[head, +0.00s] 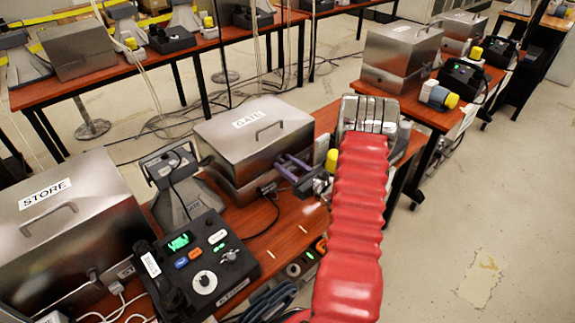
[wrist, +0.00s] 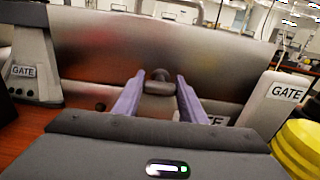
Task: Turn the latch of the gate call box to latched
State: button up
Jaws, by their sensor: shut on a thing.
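The gate call box (head: 255,138) is a brushed-metal box with a handle and a GATE label on its lid, on the red-brown table. Its metal front (wrist: 230,70) fills much of the wrist view. The latch (wrist: 158,76) is a small dark knob on that front, between the purple fingers of my gripper (wrist: 160,80). My gripper is shut on the latch. In the head view my gripper (head: 284,167) reaches the box's front right side from the right, and the latch is hard to make out there. I cannot tell the latch's exact angle.
A STORE call box (head: 75,225) and a black phone console (head: 205,262) stand to the left. A grey GATE-labelled stand (wrist: 33,75) is left of the latch, another grey GATE-labelled part (wrist: 275,95) right. A yellow cylinder (wrist: 298,148) is at lower right.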

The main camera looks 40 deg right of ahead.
jog(key=shift+n, duration=0.4)
jog(key=n, duration=0.8)
jog(key=shift+a+f, duration=0.1)
jog(key=shift+a, duration=0.05)
jog(key=n, duration=0.4)
jog(key=shift+a+f, duration=0.1)
jog(key=n, duration=0.4)
jog(key=shift+a+f+n, duration=0.1)
jog(key=shift+n, duration=0.3)
jog(key=shift+f, duration=0.1)
jog(key=o, duration=1.1)
jog(key=shift+c, duration=0.2)
jog(key=shift+s, duration=0.1)
